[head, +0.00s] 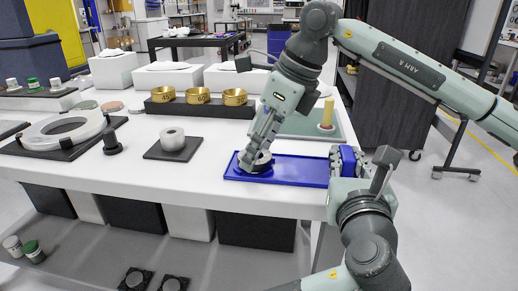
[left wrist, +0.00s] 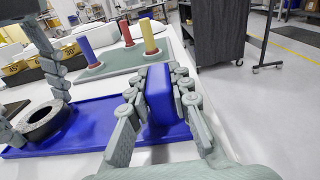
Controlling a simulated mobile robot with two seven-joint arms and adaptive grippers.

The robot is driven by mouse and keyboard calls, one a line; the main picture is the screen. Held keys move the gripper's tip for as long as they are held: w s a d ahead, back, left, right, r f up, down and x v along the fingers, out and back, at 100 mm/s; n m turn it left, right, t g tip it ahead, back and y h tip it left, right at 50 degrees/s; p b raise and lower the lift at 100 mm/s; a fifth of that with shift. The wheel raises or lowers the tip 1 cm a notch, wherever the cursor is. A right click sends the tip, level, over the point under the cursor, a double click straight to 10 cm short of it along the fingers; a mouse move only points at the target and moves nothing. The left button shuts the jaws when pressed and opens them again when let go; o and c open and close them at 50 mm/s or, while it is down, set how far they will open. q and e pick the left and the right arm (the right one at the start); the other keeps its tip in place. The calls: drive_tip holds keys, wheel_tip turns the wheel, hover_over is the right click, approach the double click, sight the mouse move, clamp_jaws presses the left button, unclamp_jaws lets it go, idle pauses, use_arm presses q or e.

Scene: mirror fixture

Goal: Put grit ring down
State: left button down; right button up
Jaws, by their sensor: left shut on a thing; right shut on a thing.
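A dark grey ring (head: 262,160), which I take as the grit ring, lies flat at the left part of the blue tray (head: 300,172). My right gripper (head: 252,163) reaches down from above and is shut on it. My left gripper (head: 348,162) is shut on an upright blue block (left wrist: 159,94) at the tray's right end. I cannot tell whether this block is part of the tray.
Behind the tray, blue (left wrist: 88,52), red (left wrist: 127,34) and yellow (left wrist: 149,37) pegs stand on a grey-green mat (left wrist: 115,62). Numbered brass cups (head: 197,96) sit in a dark holder. The table's front edge is close.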

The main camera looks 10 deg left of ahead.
drive_tip(key=shift+f, duration=0.15)
drive_tip(key=shift+f, duration=0.1)
drive_tip(key=o, duration=1.4)
drive_tip(key=shift+f, duration=0.1)
drive_tip(key=shift+o, duration=0.2)
drive_tip(key=v, duration=1.2)
drive_tip(key=shift+r, duration=0.2)
use_arm(q)
drive_tip(key=c, duration=1.3)
unclamp_jaws()
